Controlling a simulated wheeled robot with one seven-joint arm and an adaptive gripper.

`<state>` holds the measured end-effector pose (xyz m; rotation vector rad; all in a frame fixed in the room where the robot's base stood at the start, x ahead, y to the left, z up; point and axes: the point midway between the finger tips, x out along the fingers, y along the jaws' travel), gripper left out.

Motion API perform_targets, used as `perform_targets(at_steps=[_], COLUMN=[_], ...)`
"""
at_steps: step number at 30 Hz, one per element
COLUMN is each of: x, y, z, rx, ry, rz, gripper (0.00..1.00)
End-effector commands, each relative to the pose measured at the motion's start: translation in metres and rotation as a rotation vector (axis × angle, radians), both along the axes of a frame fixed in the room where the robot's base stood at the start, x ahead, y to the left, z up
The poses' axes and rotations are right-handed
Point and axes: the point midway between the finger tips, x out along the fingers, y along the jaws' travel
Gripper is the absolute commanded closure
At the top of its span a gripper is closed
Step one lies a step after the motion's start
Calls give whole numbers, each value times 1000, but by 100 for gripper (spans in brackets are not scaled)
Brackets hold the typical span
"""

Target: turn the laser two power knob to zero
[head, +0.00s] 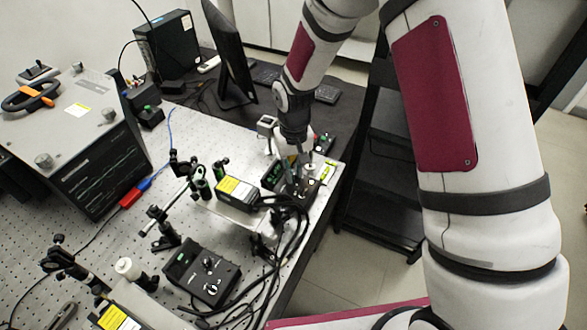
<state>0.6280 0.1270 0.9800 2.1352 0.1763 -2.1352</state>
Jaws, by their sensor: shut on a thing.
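My gripper (296,178) points down at a small black control box (272,177) with a green display, near the right edge of the bench. It is shut on a knob on top of this box. The fingers hide the knob, so its setting cannot be read. A second black control box (203,273) with silver knobs and a switch sits nearer the front of the bench. No label for laser two can be read on either box.
Yellow-labelled laser heads (238,192) and (121,318) and several optics posts stand on the perforated bench (95,250). Black cables (290,240) loop near the gripper. A monitor (231,55) stands behind. A large instrument (75,130) fills the left.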

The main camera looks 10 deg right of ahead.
Motion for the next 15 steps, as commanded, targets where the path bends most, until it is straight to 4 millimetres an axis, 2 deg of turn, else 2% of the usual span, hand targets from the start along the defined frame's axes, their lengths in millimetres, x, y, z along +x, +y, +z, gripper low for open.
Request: perform_targets(at_steps=[6, 15], x=[0, 0], y=[1, 1], z=[0, 0], rx=[1, 2], ry=[0, 0], rz=[106, 163], gripper=[100, 100])
